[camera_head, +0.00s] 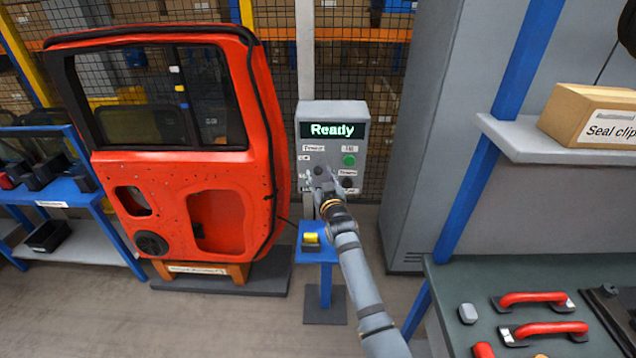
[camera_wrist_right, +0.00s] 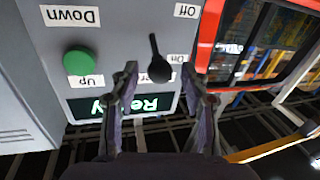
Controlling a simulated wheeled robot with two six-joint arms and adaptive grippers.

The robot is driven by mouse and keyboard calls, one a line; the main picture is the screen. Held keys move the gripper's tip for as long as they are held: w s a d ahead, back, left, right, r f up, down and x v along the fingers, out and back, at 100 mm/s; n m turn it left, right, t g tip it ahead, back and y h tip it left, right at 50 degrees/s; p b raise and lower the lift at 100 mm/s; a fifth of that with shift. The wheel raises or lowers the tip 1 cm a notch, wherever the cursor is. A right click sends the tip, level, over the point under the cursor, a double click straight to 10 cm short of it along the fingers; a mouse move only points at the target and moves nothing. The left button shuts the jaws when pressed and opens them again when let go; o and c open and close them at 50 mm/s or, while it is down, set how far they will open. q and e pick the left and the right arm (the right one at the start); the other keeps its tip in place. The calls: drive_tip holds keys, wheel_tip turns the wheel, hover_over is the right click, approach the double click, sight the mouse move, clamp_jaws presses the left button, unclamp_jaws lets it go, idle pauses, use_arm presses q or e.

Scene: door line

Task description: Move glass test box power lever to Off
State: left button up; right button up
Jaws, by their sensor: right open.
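A label reading "Off" (camera_wrist_right: 187,11) is at the upper right; another label (camera_wrist_right: 178,58) beside the lever base is partly covered by a finger. My right gripper (camera_head: 324,183) is at the box front; in the wrist view its open fingers (camera_wrist_right: 158,76) are either side of the lever base, apart from it. My left gripper is out of view.
A green button (camera_wrist_right: 77,61) sits beside the lever, with "Up" and "Down" labels. The red door (camera_head: 262,130) stands close left of the box. A blue stand (camera_head: 318,254) is below the box. A grey cabinet (camera_head: 425,130) and green workbench (camera_head: 470,275) are to the right.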

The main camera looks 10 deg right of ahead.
drive_tip(key=shift+w+f+b, duration=0.15)
drive_tip(key=shift+w+b, duration=0.4)
drive_tip(key=shift+w, duration=0.5)
drive_tip(key=shift+w+r, duration=0.1)
drive_tip(key=shift+r, duration=0.1)
drive_tip(key=shift+c, duration=0.2)
clamp_jaws()
